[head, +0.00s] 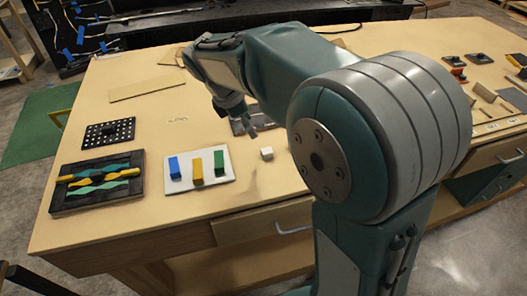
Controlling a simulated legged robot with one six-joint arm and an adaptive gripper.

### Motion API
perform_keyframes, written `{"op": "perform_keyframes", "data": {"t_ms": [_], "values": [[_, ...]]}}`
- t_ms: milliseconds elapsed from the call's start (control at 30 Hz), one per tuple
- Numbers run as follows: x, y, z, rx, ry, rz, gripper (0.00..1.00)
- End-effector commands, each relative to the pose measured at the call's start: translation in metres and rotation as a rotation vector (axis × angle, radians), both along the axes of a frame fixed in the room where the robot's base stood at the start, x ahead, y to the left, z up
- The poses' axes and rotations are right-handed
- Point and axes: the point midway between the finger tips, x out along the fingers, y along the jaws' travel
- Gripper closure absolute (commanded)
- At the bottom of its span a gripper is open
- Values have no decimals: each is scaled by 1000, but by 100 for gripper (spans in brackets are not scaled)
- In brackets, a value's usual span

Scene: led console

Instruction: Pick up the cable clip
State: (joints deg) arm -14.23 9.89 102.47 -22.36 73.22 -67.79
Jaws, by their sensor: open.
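A small whitish block (267,154) stands on the wooden table right of the white board; it may be the cable clip, but it is too small to be sure. My gripper (246,131) is open above the table, behind and a little left of this block in the picture, apart from it. I see nothing between its fingers. My own arm covers much of the middle and right of the view and hides part of the table there.
A white board (211,183) carries blue, yellow and green blocks. Left of it lie a dark tray (60,203) with coloured wavy pieces and a black perforated plate (91,143). A dark plate (238,127) lies by my gripper. Small parts (480,58) sit at right. The back-left tabletop (150,113) is mostly clear.

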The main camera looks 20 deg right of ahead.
Motion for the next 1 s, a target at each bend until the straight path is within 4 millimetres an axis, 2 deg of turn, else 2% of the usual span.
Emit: {"op": "perform_keyframes", "data": {"t_ms": [167,400,567,800,1000], "values": [[6,-6,-13,-15,30,38,26],[6,-19,-48,-15,28,37,26],[5,-22,-59,-15,27,37,26],[1,-31,-94,-15,29,36,26],[2,-38,-106,-13,24,37,26]]}}
